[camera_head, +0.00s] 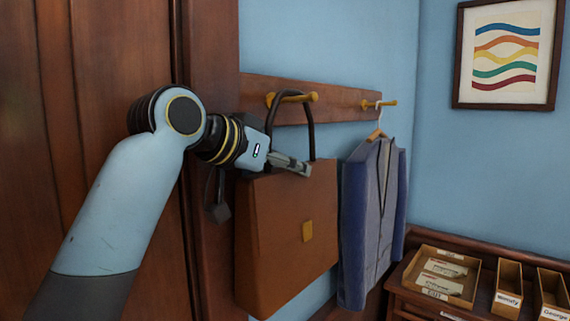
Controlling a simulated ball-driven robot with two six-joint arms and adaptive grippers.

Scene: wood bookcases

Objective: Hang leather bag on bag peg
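The brown leather bag (285,230) hangs upright below the wooden peg rail, with a gold clasp on its front. Its dark handle (309,125) arches up and appears to loop over the left yellow bag peg (300,97). The bag's body is clear of the rail. My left gripper (292,164) is at the bag's top edge, by the base of the handle, and covers part of it. Its fingers are seen nearly edge-on, so I cannot tell whether they are open, shut or touching the bag. My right gripper is not in view.
A blue jacket (368,220) on a hanger hangs from the right peg (379,104), close beside the bag. A wooden cabinet with labelled trays (440,276) stands at lower right. A framed wave picture (506,55) is on the wall. Dark wood panelling fills the left.

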